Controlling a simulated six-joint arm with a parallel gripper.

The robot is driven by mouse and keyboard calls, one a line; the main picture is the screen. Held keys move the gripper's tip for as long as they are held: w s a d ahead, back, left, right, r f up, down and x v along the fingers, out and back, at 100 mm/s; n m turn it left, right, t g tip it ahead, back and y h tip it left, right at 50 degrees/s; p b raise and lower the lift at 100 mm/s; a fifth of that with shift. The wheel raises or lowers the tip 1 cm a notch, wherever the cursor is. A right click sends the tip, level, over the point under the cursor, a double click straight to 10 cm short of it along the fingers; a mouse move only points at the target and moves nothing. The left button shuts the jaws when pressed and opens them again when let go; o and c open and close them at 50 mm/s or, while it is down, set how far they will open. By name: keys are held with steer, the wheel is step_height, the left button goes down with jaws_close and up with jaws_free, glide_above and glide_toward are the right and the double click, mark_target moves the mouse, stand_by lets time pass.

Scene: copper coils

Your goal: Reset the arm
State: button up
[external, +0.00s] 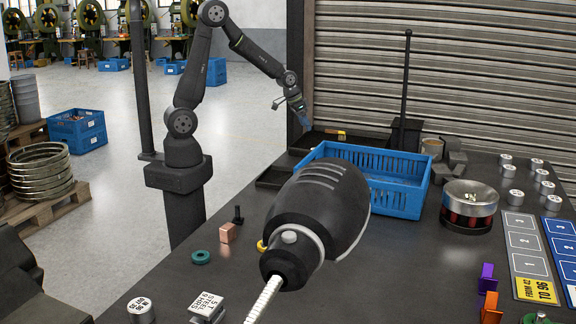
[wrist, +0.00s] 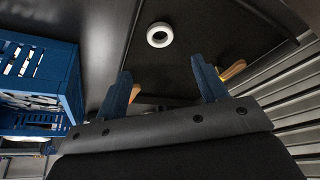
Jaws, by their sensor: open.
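My arm stands at the back left in the external view, bent over towards the table's far edge. My gripper (external: 301,112) is at its end, pointing down and raised above the far end of the table, left of the shutter. In the wrist view its two blue fingers (wrist: 162,68) stand well apart with nothing held between them. Below them lies a dark tray-like surface with a white ring (wrist: 159,35) on it. Orange-handled tools (wrist: 233,69) show beside and behind the fingers.
A blue crate (external: 398,200) stands on the dark table, right of the gripper; it also shows in the wrist view (wrist: 72,85). A black post (external: 406,80) rises behind it. A large dark tool (external: 325,205) fills the foreground. A ribbed shutter (external: 450,60) closes the back.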

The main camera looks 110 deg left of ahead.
steer(key=x, duration=1.2)
steer(key=shift+d, duration=0.1)
steer(key=shift+r, duration=0.2)
